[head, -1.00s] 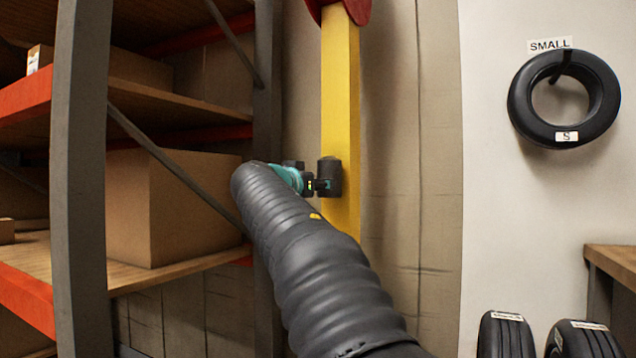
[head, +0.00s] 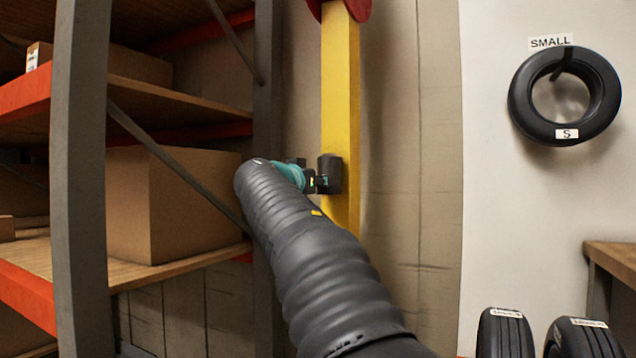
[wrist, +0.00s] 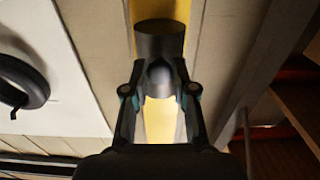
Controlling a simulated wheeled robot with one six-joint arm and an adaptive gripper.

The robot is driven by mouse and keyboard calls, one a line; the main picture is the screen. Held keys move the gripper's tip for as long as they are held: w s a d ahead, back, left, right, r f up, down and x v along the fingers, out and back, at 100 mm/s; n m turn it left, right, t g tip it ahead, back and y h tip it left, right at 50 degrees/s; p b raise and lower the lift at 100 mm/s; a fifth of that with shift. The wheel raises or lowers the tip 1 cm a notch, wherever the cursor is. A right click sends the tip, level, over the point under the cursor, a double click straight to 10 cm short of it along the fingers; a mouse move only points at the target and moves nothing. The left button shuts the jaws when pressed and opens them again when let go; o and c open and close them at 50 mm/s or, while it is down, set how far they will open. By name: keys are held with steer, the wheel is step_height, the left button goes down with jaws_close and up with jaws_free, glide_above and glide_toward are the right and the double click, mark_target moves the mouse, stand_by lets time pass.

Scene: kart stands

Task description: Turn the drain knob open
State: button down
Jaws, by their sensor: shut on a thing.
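A yellow post (head: 341,90) stands against the wall, with a dark cylindrical fitting (head: 330,172) on its front. In the wrist view the dark fitting (wrist: 160,40) is ahead of my gripper, and a rounded dark knob (wrist: 160,76) sits below it in the picture. My gripper (wrist: 159,82) is shut on this knob, with one finger on each side. In the head view my gripper (head: 316,181) is small and partly hidden by my arm. The exact turn of the knob cannot be told.
A shelf rack with a grey upright (head: 78,180) and a cardboard box (head: 175,205) stands close on the left. A small tyre (head: 564,95) hangs on the right wall. More tyres (head: 505,335) and a wooden bench (head: 612,262) are at lower right.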

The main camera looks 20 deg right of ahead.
steer(key=shift+f+n+p, duration=0.15)
steer(key=shift+n+p, duration=3.15)
steer(key=shift+n, duration=5.6)
steer(key=shift+f+n+p, duration=0.1)
steer(key=shift+n+p, duration=3.2)
steer(key=shift+n, duration=5.6)
steer(key=c, duration=0.9)
jaws_free()
steer(key=shift+c, duration=0.2)
